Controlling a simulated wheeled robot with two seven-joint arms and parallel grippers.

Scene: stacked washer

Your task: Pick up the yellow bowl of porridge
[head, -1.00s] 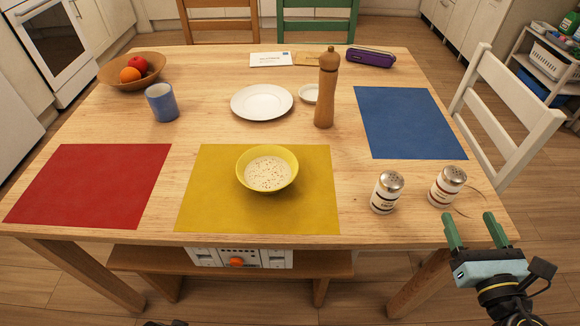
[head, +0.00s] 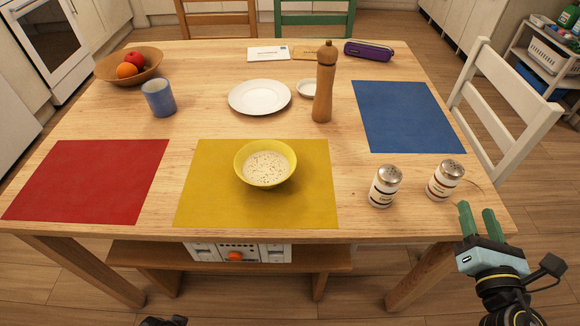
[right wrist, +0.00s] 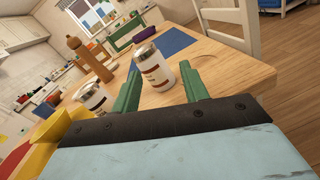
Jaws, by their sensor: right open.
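The yellow bowl (head: 264,178) holds pale porridge (head: 266,168) with dark specks. It stands upright on the yellow placemat (head: 205,205) near the table's front edge. My right gripper (head: 478,220) is open and empty, off the table's front right corner, well to the right of the bowl. Its green fingers also show in the right wrist view (right wrist: 160,92), with a shaker appearing beyond them. My left gripper is out of view; only a dark piece shows at the bottom edge of the head view.
Two shakers, a left one (head: 384,187) and a right one (head: 446,181), stand between the bowl and my right gripper. A tall wooden pepper mill (head: 324,90) and a white plate (head: 259,97) stand behind the bowl. A white chair (head: 505,100) is at the right side.

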